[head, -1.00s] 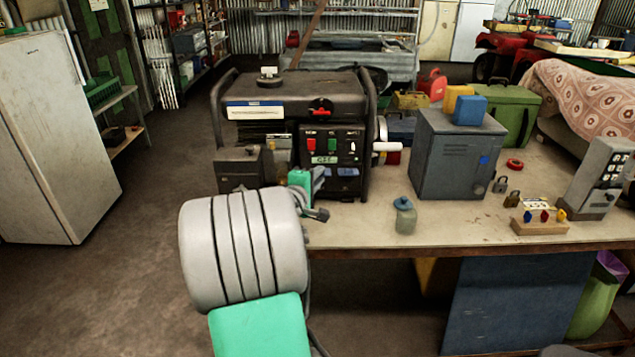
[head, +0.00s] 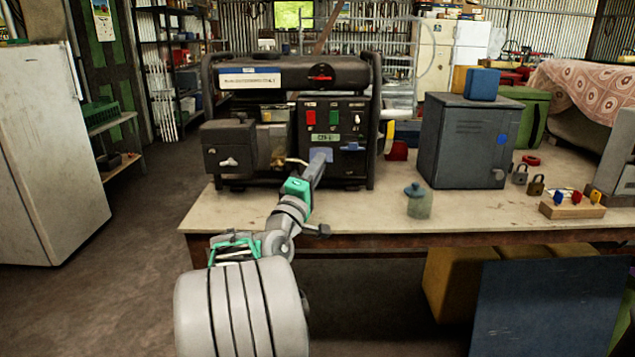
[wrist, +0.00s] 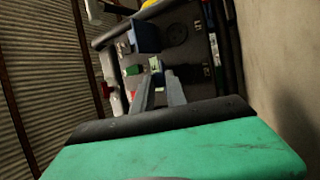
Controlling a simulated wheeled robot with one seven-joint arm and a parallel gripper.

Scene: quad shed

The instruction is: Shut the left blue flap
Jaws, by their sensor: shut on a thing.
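The generator (head: 290,125) stands on the bench, its dark control panel facing me. The left blue flap (head: 322,154) is low on the panel, partly hidden by my gripper (head: 316,168). My gripper reaches up to it, with its tips at the flap and shut on it. In the wrist view my gripper (wrist: 160,76) has its two fingers converging at the panel, and the held flap is hard to make out there. The right blue flap (head: 352,147) sticks out from the panel; it also shows in the wrist view (wrist: 147,37) beside a round black socket.
A lidded jar (head: 418,203) and a grey metal cabinet (head: 468,140) stand to the right on the bench (head: 400,222). Padlocks (head: 528,180) lie further right. A white fridge (head: 40,150) is at left, with open floor between.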

